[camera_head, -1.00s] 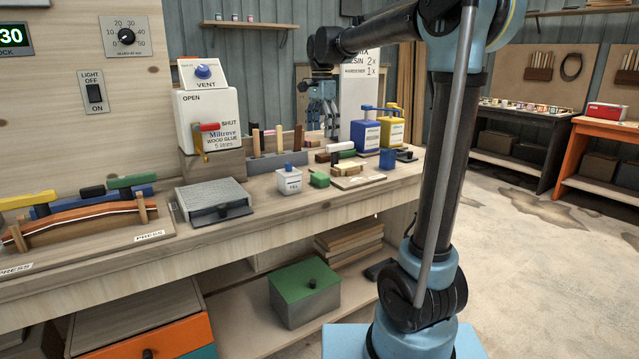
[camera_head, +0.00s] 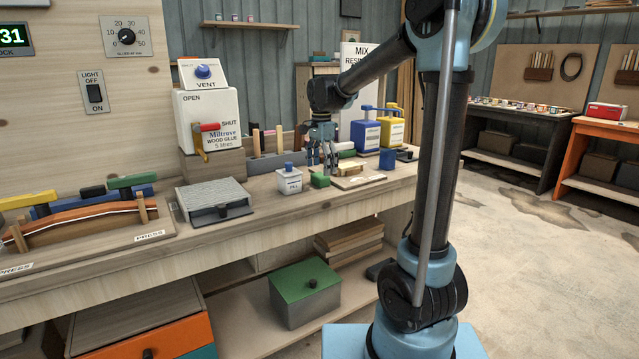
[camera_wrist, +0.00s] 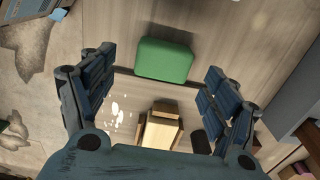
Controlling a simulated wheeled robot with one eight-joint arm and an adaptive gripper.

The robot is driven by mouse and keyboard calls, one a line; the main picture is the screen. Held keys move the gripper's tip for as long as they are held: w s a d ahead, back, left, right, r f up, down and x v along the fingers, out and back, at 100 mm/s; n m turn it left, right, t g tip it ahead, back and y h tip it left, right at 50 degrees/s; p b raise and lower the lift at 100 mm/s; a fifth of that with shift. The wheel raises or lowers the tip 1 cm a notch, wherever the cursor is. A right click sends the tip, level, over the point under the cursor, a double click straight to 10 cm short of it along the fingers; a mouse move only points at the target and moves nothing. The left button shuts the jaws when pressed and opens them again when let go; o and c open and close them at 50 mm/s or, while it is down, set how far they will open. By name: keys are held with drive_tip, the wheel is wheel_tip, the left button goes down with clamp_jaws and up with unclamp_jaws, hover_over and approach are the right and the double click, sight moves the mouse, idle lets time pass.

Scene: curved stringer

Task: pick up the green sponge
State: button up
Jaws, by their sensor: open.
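The green sponge (camera_head: 320,180) is a small green block on the workbench (camera_head: 262,202), just right of a white pot with a blue knob. In the wrist view the sponge (camera_wrist: 165,60) lies on the wooden top at the upper middle, ahead of and between the fingers. My gripper (camera_head: 322,160) hangs pointing down just above and behind the sponge. In the wrist view my gripper (camera_wrist: 158,92) has its two blue-grey fingers wide apart with nothing held between them.
The white pot (camera_head: 289,180) stands close left of the sponge. A light board (camera_head: 358,181) with a wooden block lies to the right. Blue (camera_head: 365,134) and yellow (camera_head: 392,130) containers and a blue cup (camera_head: 387,159) stand behind.

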sight(320, 175)
drive_tip(key=shift+w+a+f, duration=0.1)
drive_tip(key=shift+f, duration=1)
drive_tip(key=shift+a+f, duration=0.1)
drive_tip(key=shift+f, duration=0.95)
drive_tip(key=c, duration=1)
drive_tip(key=shift+c, duration=0.2)
